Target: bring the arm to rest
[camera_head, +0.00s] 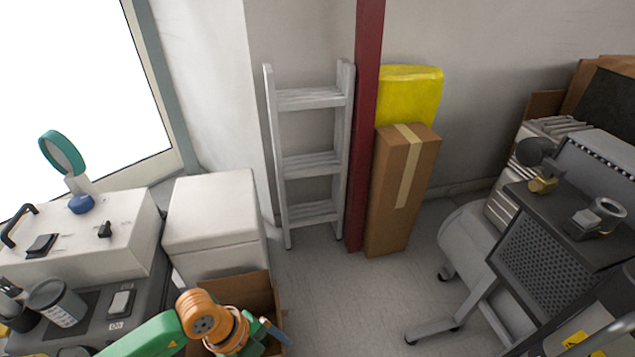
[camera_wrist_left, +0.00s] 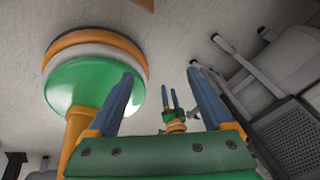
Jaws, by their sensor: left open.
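My left arm, green and orange, comes in at the bottom left of the head view. Its left gripper (camera_head: 272,336) hangs in front of an open cardboard box (camera_head: 246,289), partly hidden by the wrist. In the left wrist view the left gripper (camera_wrist_left: 166,85) has its two blue fingers wide apart, with nothing between them held.
A dark bench with a white unit (camera_head: 80,240) and a jar (camera_head: 58,302) lies left of the arm. A white cabinet (camera_head: 213,222) stands behind the box. A step ladder (camera_head: 309,163), tall carton (camera_head: 402,190) and wheeled compressor (camera_head: 560,255) surround clear floor.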

